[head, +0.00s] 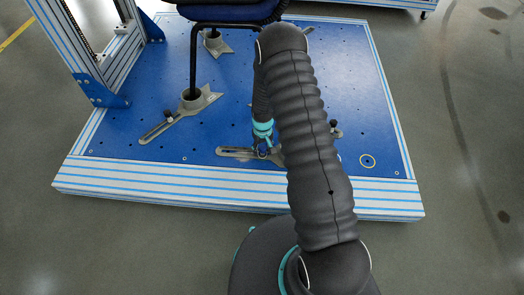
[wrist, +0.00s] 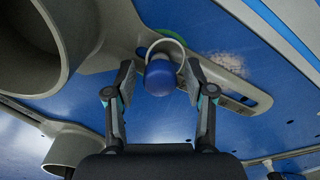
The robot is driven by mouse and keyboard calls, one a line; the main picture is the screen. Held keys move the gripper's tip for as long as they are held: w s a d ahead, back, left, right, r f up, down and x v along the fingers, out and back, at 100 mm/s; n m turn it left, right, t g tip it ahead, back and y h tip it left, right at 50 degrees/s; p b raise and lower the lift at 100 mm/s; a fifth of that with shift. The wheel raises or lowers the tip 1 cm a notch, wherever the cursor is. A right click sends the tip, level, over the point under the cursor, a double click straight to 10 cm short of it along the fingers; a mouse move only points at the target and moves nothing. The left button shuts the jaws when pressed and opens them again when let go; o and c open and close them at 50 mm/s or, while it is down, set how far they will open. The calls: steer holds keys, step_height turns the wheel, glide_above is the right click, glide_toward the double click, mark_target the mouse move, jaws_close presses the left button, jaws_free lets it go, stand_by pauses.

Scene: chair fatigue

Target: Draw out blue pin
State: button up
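The blue pin (wrist: 160,77) shows in the wrist view as a rounded blue knob in front of a pale ring on a grey metal bracket (wrist: 235,88). My gripper (wrist: 159,84) is open, with one finger on each side of the knob. A small gap shows between the knob and each finger pad. In the head view my gripper (head: 263,152) points down at the slotted bracket (head: 232,152) near the front edge of the blue plate. My arm covers part of that bracket, and I cannot make out the pin there.
The blue plate (head: 240,105) carries other slotted brackets, one with a cup (head: 191,101) around a chair leg. In the wrist view a large grey cup (wrist: 75,75) stands close on the left. A striped frame post (head: 75,45) rises at the left.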

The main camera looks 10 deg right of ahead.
steer(key=c, duration=0.9)
jaws_close()
steer(key=shift+r, duration=0.3)
steer(key=shift+r+p, duration=1.05)
steer(key=shift+r, duration=0.9)
steer(key=shift+r, duration=0.2)
steer(key=shift+r+p, duration=0.9)
steer(key=shift+r, duration=1.05)
